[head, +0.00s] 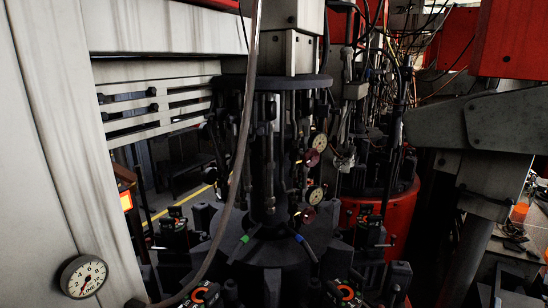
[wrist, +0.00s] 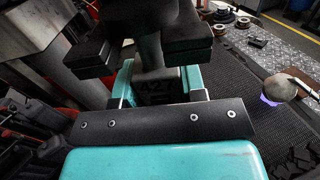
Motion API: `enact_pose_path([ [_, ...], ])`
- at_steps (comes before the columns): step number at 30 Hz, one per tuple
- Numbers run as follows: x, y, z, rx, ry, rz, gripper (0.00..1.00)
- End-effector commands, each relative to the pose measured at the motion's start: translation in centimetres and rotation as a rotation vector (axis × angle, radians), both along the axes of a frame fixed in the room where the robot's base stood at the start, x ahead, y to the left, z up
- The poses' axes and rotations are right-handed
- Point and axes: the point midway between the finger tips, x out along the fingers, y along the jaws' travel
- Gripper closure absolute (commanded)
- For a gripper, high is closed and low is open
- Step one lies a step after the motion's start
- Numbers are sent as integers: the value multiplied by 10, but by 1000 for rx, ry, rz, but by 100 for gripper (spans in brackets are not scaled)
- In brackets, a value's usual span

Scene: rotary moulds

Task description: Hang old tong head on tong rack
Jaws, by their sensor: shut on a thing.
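In the wrist view, my gripper (wrist: 158,86) is shut on the dark block of what looks like the old tong head (wrist: 150,48). The block carries the marking 427, and teal surfaces show on both sides of it. Dark paired pads stick out to the left and right above the block. A dark plate with screws and a teal housing fill the near part of this view. The held thing's far end is cut off by the top edge. My gripper does not show in the head view. I cannot make out the tong rack in either view.
A dark rotary machine (head: 270,180) with several moulds fills the middle of the head view. A pressure gauge (head: 84,277) is at lower left and a red drum (head: 385,210) behind. The wrist view shows a ribbed black mat (wrist: 235,80) and a rounded grey thing (wrist: 280,87).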

Motion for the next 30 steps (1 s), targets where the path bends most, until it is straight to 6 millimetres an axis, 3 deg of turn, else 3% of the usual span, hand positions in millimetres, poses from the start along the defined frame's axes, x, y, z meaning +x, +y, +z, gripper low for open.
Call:
enact_pose_path([
  [16,0,-1,13,-2,-3,-1,100],
  [30,-1,-1,12,-4,-6,-3,100],
])
